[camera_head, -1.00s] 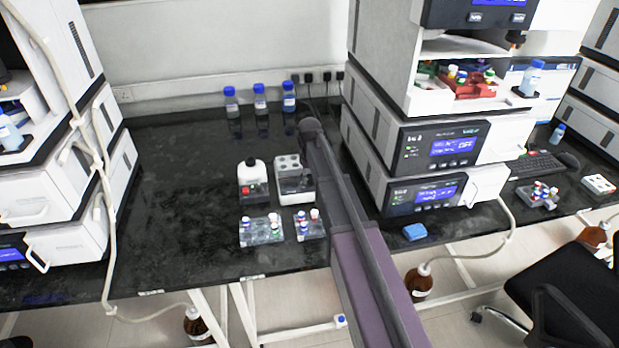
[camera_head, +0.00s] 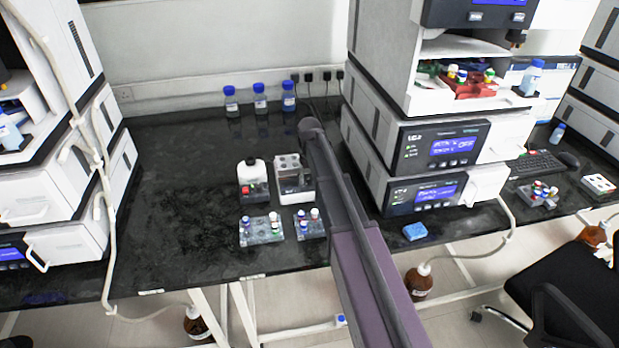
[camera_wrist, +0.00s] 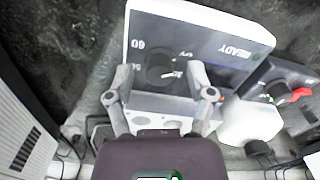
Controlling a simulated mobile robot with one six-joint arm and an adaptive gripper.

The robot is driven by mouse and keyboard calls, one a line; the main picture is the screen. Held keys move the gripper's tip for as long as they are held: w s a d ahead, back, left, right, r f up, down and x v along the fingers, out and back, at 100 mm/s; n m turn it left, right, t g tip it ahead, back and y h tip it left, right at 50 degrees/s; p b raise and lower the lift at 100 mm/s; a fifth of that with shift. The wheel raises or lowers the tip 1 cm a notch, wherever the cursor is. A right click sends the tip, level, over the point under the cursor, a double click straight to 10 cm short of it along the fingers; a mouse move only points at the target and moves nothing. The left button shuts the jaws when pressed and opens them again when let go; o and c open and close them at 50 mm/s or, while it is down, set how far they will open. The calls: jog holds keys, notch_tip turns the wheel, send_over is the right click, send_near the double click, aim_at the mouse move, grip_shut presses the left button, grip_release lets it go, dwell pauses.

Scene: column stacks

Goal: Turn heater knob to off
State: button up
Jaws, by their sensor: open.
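The heater (camera_head: 306,197) is a small white block with round wells on top, standing on the black bench in the head view. The dark round heater knob (camera_wrist: 159,70) sits on that panel with a light pointer mark. My gripper (camera_wrist: 160,74) is open, its grey fingers on either side of the knob. Whether the fingers touch it I cannot tell. In the head view the gripper cannot be made out beyond my arm.
A white device with a red switch (camera_head: 251,185) stands left of the heater; its red switch also shows in the wrist view (camera_wrist: 301,94). Vial racks (camera_head: 262,230) (camera_head: 311,227) stand in front. Blue-capped bottles (camera_head: 260,100) are behind.

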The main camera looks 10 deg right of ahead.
aim_at(309, 178)
jog(key=shift+m, duration=0.4)
jog(key=m, duration=0.4)
jog(key=shift+m, duration=0.4)
jog(key=m, duration=1.8)
jog(key=shift+w, duration=0.1)
notch_tip(309, 178, up, 14)
jog(key=p, duration=1.4)
jog(key=s+f+n+b, duration=0.5)
jog(key=s+n, duration=0.5)
jog(key=s, duration=0.3)
jog(key=s+f+n+b, duration=0.5)
jog(key=s+n, duration=0.5)
jog(key=s, duration=0.3)
jog(key=shift+s+d, duration=0.15)
jog(key=shift+s, duration=0.05)
dwell(0.6)
